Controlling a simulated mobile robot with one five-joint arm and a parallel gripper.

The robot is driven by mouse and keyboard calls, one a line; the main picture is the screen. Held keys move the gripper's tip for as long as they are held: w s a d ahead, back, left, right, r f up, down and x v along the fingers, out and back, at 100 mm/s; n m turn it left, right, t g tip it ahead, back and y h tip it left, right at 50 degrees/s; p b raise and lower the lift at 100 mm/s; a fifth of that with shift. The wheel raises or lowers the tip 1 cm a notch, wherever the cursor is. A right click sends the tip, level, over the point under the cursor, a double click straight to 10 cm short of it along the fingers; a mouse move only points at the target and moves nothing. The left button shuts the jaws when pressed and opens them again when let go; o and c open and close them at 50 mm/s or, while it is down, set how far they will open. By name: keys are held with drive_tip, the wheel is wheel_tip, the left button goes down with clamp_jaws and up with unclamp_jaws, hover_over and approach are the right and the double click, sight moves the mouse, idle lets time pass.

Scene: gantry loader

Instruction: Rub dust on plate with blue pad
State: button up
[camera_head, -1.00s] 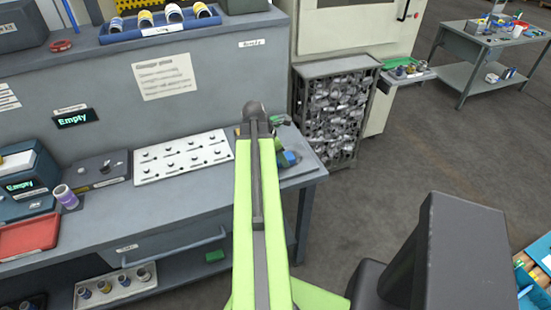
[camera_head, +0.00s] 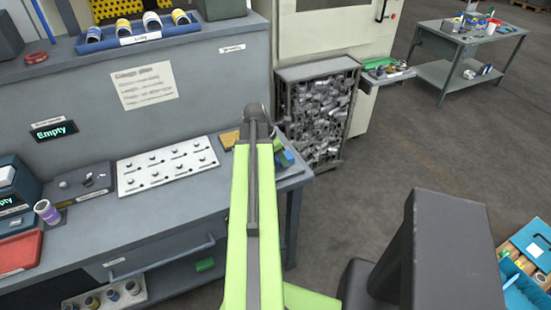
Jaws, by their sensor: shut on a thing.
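My arm stretches forward over the bench and hides most of my gripper (camera_head: 281,151), just right of the arm's far end. A small blue block, which looks like the blue pad (camera_head: 286,159), shows at the gripper, and the gripper is shut on it. Below it, at the bench's right end, lies a flat grey plate (camera_head: 295,172), partly covered by the arm and pad. I cannot tell whether the pad touches it. Dust cannot be made out.
A white panel with several dark knobs (camera_head: 167,166) lies on the bench left of my arm, with a tan block (camera_head: 229,140) beside it. A dark box (camera_head: 84,184), purple-and-white cup (camera_head: 47,211) and red tray (camera_head: 20,252) stand further left. A scrap-filled cage (camera_head: 317,115) stands beyond the bench.

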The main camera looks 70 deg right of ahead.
drive_tip(key=shift+s+d, duration=0.6)
drive_tip(key=shift+d, duration=0.05)
drive_tip(key=shift+f, duration=0.15)
drive_tip(key=shift+w+a, duration=1.4)
drive_tip(key=shift+a, duration=0.05)
